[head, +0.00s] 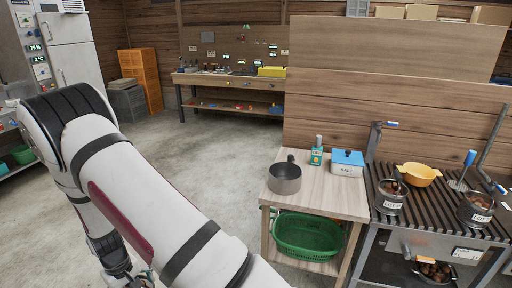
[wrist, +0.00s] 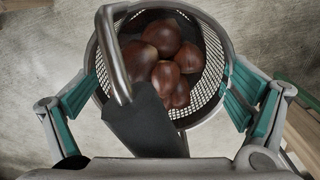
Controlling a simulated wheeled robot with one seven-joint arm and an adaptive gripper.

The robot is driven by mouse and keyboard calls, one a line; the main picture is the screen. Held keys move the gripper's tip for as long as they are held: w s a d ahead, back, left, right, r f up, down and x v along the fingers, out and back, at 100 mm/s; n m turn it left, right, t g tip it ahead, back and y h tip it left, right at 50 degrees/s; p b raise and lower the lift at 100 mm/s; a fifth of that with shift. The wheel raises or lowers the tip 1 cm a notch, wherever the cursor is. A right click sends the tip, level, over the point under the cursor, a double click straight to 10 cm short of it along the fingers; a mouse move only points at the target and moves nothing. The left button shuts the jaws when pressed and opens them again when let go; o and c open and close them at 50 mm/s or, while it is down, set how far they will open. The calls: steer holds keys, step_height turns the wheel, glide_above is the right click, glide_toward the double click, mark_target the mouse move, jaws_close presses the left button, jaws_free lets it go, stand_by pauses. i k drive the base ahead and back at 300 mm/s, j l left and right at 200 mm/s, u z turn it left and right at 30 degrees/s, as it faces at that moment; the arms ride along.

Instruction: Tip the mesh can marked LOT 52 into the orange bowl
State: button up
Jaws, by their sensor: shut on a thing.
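My gripper (wrist: 162,88) is shut on a mesh can (wrist: 213,58), its teal-padded fingers on either side. The can has a metal handle with a dark grip and holds several brown chestnuts (wrist: 168,65). No label on it shows, so I cannot tell its lot number. The head view shows my arm at the left, with the gripper mostly hidden at the bottom edge. The orange bowl (head: 419,179) sits on the slatted rack at the right, far from my gripper. Two mesh cans, left (head: 389,207) and right (head: 476,214), stand near it; their LOT numbers are unclear.
The slatted rack (head: 425,222) also carries a blue-handled tool. Another can of chestnuts (head: 434,273) is below it. The wooden side table (head: 325,195) holds a grey pot (head: 285,180), a green box (head: 317,156) and a SALT box (head: 347,168). Floor is clear in the middle.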

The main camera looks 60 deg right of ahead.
mark_target(418, 175)
steer(key=z, duration=1.3)
